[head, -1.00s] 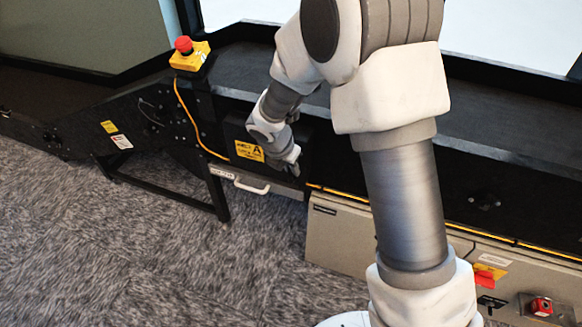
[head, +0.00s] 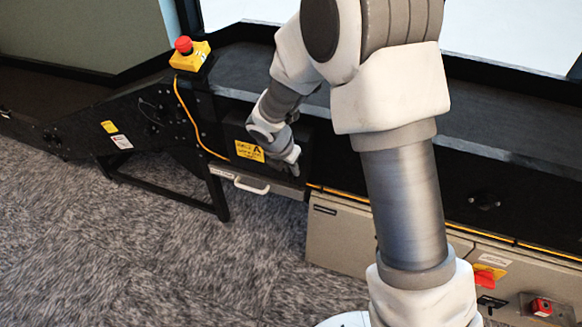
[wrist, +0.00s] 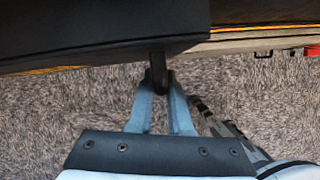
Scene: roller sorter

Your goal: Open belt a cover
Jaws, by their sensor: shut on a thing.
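The belt A cover (head: 236,133) is a black panel with a yellow label on the side of the conveyor, left of centre in the head view. In the wrist view its dark face (wrist: 90,30) fills the upper left. My gripper (wrist: 158,92) is shut on a short black handle (wrist: 158,66) at the cover's lower edge. In the head view my gripper (head: 290,166) is at the cover's lower right, and my wrist hides part of the panel. How far the cover stands from the frame is hard to tell.
A red emergency button on a yellow box (head: 190,55) stands above left. A white handle (head: 251,187) sticks out just below the cover. Beige cabinets (head: 335,235) with a red switch (head: 485,275) are at lower right. Open carpet (head: 130,260) lies in front.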

